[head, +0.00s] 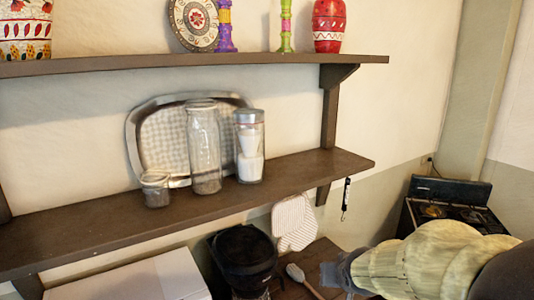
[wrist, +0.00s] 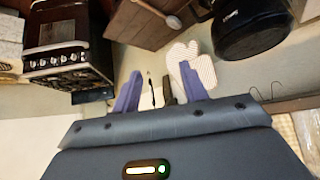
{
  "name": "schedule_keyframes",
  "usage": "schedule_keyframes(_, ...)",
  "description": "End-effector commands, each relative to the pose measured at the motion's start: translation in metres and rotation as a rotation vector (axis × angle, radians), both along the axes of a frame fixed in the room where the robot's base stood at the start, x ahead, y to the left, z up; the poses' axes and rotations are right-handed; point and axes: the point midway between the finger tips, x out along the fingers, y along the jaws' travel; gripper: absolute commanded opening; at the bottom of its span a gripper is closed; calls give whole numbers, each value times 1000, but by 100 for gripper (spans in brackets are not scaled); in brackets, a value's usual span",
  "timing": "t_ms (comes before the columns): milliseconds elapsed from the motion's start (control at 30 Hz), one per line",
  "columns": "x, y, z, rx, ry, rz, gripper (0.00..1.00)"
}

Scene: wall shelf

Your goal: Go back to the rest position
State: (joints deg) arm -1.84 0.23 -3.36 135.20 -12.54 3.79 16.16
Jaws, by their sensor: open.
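My gripper (wrist: 160,92) is open and empty in the wrist view, its two purple-blue fingers spread apart. In the head view my arm reaches in from the lower right, and my gripper (head: 340,272) shows as a dark blurred end in front of the wooden counter, below the lower shelf's right end. I see nothing held between the fingers.
The lower shelf (head: 60,240) bears a small jar (head: 155,190), a tall glass jar (head: 204,150), a lidded jar (head: 249,150) and a tray (head: 150,140). Decorations stand on the upper shelf (head: 120,65). A black pot (head: 243,255), mitts (head: 294,222) and a stove (head: 450,205) are nearby.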

Motion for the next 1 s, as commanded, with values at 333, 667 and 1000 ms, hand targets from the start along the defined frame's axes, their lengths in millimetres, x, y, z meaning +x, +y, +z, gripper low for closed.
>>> schedule_keyframes(333, -126, 13, -107, -11, 464, 84, 43)
schedule_keyframes(667, -132, 14, -108, -9, 486, 91, 43)
schedule_keyframes(1000, -132, 14, -108, -9, 486, 91, 43)
